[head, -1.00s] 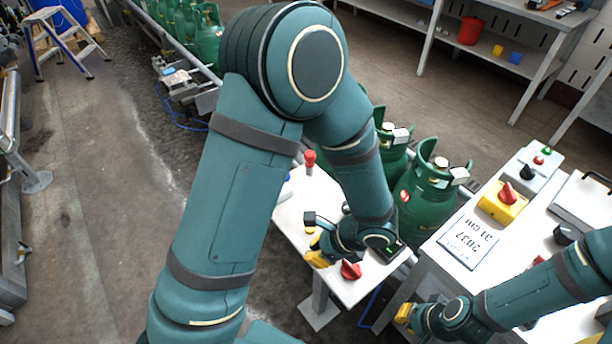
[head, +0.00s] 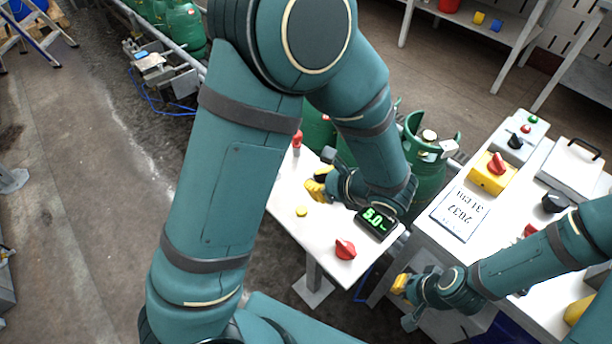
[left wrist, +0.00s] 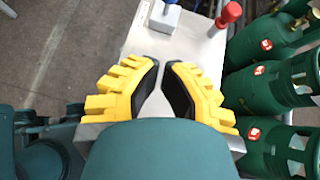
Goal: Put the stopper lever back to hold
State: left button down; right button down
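A lever with a red knob (head: 297,140) stands at the far end of the small white table (head: 285,195). It also shows in the left wrist view (left wrist: 230,14), at the top right, ahead of the fingers and apart from them. My left gripper (head: 318,187) is above the table, on the near side of the lever. In the left wrist view its yellow fingers (left wrist: 163,64) have dark pads with a narrow empty gap between them. My right gripper (head: 401,284) is low beside the right-hand bench; its finger gap is not clear.
A red rotary knob (head: 345,249), a yellow button (head: 301,211) and a display reading about 5.0 (head: 377,222) are on the small table. A pale block (left wrist: 164,16) stands left of the lever. Green gas cylinders (head: 428,160) line the right side. The control bench (head: 440,258) is further right.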

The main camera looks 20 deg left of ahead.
pick_arm(q)
jog(key=b+x, duration=0.2)
jog(key=x, duration=0.6)
jog(key=shift+a+f, duration=0.15)
jog(key=shift+f, duration=0.1)
jog(key=a, duration=0.2)
jog(key=w+a, duration=0.1)
jog(key=a, duration=0.1)
jog(key=shift+r, duration=0.35)
